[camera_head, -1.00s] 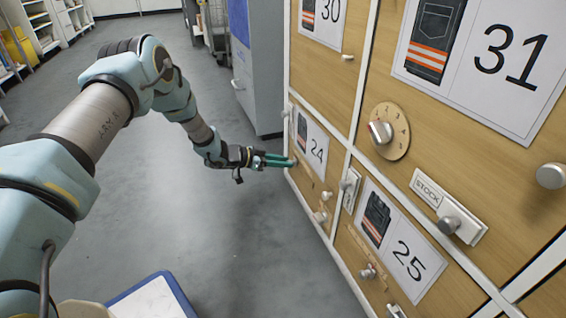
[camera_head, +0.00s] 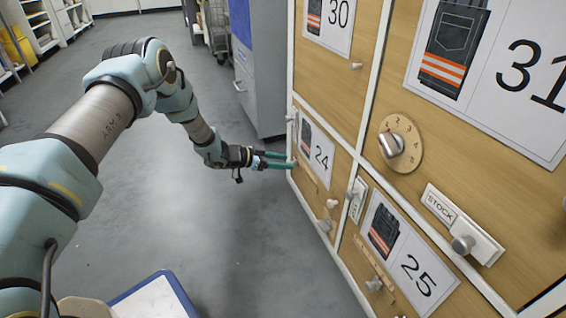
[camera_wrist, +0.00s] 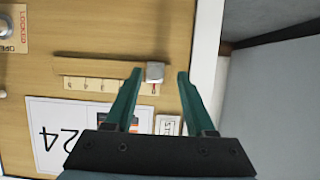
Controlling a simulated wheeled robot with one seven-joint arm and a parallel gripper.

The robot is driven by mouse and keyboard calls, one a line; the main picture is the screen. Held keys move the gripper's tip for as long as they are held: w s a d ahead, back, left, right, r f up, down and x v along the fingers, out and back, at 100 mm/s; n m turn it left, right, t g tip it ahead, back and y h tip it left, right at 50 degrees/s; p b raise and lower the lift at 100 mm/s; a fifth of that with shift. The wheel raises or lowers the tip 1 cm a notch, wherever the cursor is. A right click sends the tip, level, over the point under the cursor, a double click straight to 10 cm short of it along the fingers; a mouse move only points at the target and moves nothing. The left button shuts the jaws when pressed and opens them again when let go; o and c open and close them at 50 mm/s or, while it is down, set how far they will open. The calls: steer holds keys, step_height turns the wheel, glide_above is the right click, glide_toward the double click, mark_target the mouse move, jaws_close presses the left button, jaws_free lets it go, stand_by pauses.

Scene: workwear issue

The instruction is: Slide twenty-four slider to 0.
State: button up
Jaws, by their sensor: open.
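The twenty-four panel (camera_head: 312,178) is wooden, with a picture label reading 24 (camera_head: 321,157). In the wrist view the label (camera_wrist: 70,130) is upside down. Above it there runs a wooden slider track (camera_wrist: 95,66) with a strip of small marks, too small to read surely. The grey slider knob (camera_wrist: 155,71) sits at the right end of the track in that view, near a red mark. My gripper (camera_head: 293,160) reaches the panel's left side in the head view. Its green fingers are open in the wrist view, one tip on each side of the knob; contact is not clear.
A locking knob (camera_wrist: 6,28) with LOCKED and OPEN labels is at the wrist view's left. Neighbouring panels carry a dial (camera_head: 400,144), a STOCK slider (camera_head: 462,226) and the 25 label (camera_head: 412,262). A grey cabinet (camera_head: 262,95) stands behind. The floor left of the panels is clear.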

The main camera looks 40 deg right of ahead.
steer(key=p+v, duration=0.5)
steer(key=v, duration=0.5)
steer(key=shift+a, duration=0.4)
steer(key=shift+w+r, duration=0.1)
steer(key=shift+r, duration=0.05)
